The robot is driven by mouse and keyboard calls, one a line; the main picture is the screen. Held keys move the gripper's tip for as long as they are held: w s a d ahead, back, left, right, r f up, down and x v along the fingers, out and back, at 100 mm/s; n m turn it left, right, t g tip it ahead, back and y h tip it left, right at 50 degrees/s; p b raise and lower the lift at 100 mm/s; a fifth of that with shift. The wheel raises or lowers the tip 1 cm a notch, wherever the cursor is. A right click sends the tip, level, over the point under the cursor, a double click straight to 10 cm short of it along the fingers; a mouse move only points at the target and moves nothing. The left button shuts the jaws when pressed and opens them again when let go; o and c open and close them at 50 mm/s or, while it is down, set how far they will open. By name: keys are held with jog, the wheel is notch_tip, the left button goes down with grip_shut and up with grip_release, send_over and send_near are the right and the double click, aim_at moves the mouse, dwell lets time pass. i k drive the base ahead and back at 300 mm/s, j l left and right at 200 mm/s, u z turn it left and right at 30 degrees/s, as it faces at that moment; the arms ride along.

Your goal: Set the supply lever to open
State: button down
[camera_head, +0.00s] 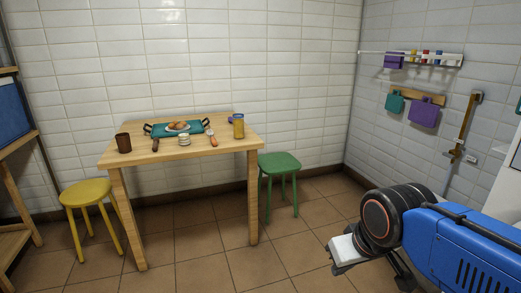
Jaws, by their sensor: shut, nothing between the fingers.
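A brass-coloured upright fitting (465,125) is fixed to the right wall, with a small crosspiece near its lower end and a thin pipe running down below it. It may be the supply lever, but it is too small to tell its setting, and no label is readable. My gripper (340,267) is at the lower right, in front of the fitting in the picture and lower down. It points down and left, is shut and empty, and is apart from the wall and the fitting.
A wooden table (228,146) with a tray, food, cups and utensils stands at the back wall. A yellow stool (87,192) and a green stool (279,163) flank it. A rail (400,55) and hanging boards are on the right wall. The tiled floor (205,250) in front is clear.

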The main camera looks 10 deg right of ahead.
aim_at(450, 155)
jog(key=i+j+z, duration=0.1)
jog(key=i+z, duration=0.35)
jog(key=i+j+z, duration=0.2)
jog(key=z, duration=0.25)
jog(key=i+j+z, duration=0.25)
jog(key=z, duration=0.15)
jog(key=i+j+z, duration=0.2)
jog(key=j+z, duration=0.25)
jog(key=i+j+z, duration=0.15)
jog(key=j+z, duration=0.15)
jog(key=j, duration=0.2)
jog(key=i+j+z, duration=0.1)
jog(key=j+z, duration=0.2)
jog(key=j, duration=0.15)
jog(key=i+l+u, duration=0.1)
jog(key=l, duration=0.3)
jog(key=i, duration=0.1)
